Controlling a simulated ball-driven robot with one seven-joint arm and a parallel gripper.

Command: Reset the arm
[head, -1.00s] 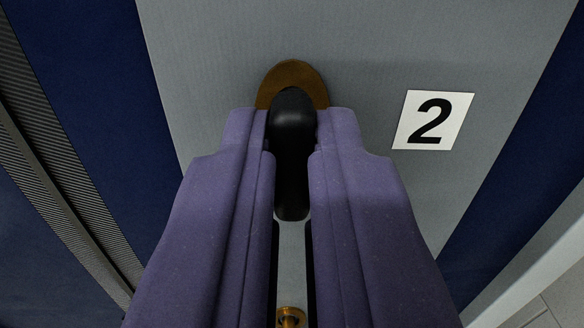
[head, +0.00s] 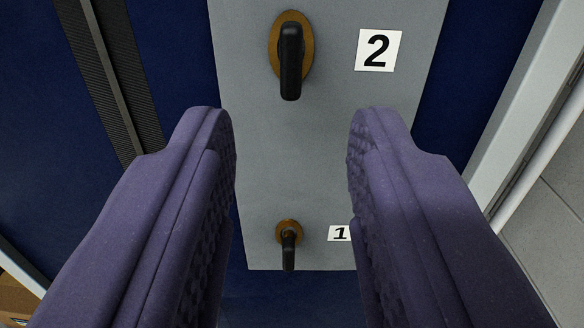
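My gripper (head: 291,135) is open and empty, its two purple fingers spread wide with the grey panel (head: 320,160) visible between them. A black handle (head: 290,62) on an oval bronze base sits on the panel beside a "2" label (head: 378,50), ahead of the fingertips. The handle hangs straight down. A smaller black handle (head: 289,250) on a round bronze base sits lower, beside a "1" label (head: 339,233). It also points down and shows between the fingers, apart from them.
Dark blue panels (head: 175,60) flank the grey panel. A black ribbed strip (head: 112,80) runs down the left. A white frame edge and pipe (head: 545,150) stand at the right, beside a grey tiled wall (head: 555,220). A brown box (head: 14,297) shows at the lower left corner.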

